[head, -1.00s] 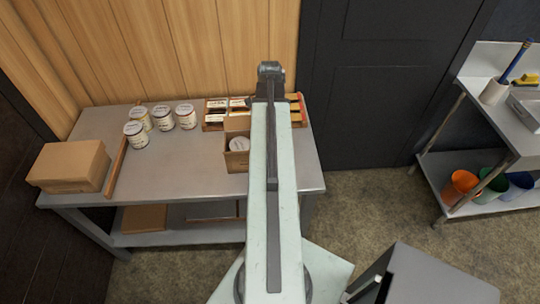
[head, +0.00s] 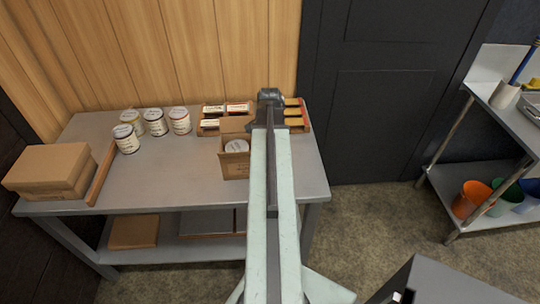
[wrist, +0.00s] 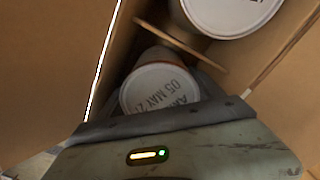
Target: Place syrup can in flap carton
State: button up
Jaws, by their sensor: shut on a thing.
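The flap carton (head: 236,165) stands open on the table, with one white-lidded can (head: 237,147) showing inside it. In the wrist view, my gripper (wrist: 165,112) is shut on a syrup can (wrist: 160,88) with a date printed on its pale lid. This can is between brown carton walls (wrist: 45,70), beside another can (wrist: 230,12), with a thin brown divider (wrist: 168,38) between them. I cannot tell whether the held can touches the carton floor. In the head view my arm hides the gripper and the held can.
Several loose cans (head: 156,122) stand at the back left of the table (head: 180,185). A closed cardboard box (head: 52,170) and a wooden strip (head: 101,175) are at the left. A compartmented wooden tray (head: 295,115) is behind the carton. The table's front middle is clear.

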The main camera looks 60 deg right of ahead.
jog(key=o, duration=1.8)
notch_tip(320, 180, up, 12)
jog(key=p, duration=1.2)
jog(key=shift+r, duration=0.2)
jog(key=shift+f, duration=0.1)
